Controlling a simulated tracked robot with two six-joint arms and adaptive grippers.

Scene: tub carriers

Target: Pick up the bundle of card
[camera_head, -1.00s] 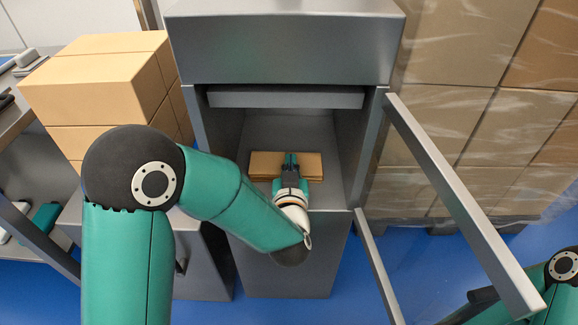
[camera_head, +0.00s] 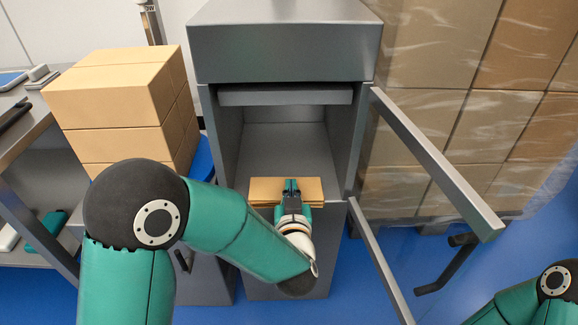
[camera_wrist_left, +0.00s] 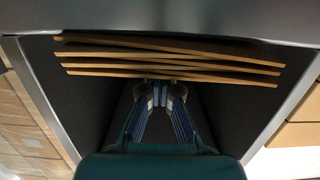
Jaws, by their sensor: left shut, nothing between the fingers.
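The bundle of card (camera_head: 262,188) is a flat stack of several brown sheets, at the front edge of the open grey cabinet's floor (camera_head: 285,150). In the left wrist view its sheet edges (camera_wrist_left: 170,62) run across the picture, slightly fanned apart at the left. My left gripper (camera_head: 291,186) reaches over the front of the bundle at its middle. It is shut with nothing held, and its fingertips (camera_wrist_left: 160,92) show right at the edge of the lowest sheet in the wrist view. I cannot tell whether they touch it. My right gripper is out of view.
The cabinet door (camera_head: 435,165) stands open to the right, with a dark handle (camera_head: 448,268). Stacked brown boxes (camera_head: 115,100) are at the left, beside a grey bench (camera_head: 30,125). Wrapped cartons (camera_head: 450,60) fill the back right.

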